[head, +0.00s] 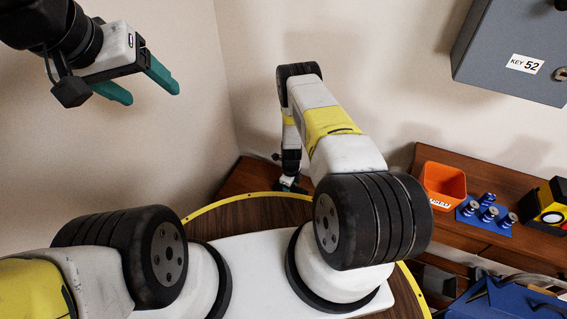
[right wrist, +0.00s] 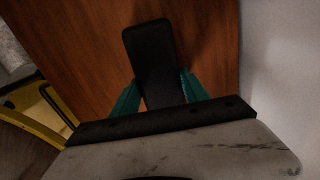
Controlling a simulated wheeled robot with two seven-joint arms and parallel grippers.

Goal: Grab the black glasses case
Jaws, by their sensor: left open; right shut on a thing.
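The black glasses case (right wrist: 152,60) shows in the right wrist view as a dark, rounded oblong over the brown wood surface. My right gripper (right wrist: 155,95) is shut on its near end, with a teal finger on each side. I cannot tell whether the case still touches the wood. In the head view my right gripper (head: 289,184) is low by the corner of the wooden surface, and the case is hidden there. My left gripper (head: 145,85) is open and empty, raised at the upper left before the wall.
The wooden hutch top (head: 430,152) holds an orange bin (head: 443,184), small cans (head: 488,207) on a blue mat and a yellow-black object (head: 550,203). A grey key box (head: 515,50) hangs at the upper right. A blue object (head: 505,300) is at the lower right. Walls close in the corner.

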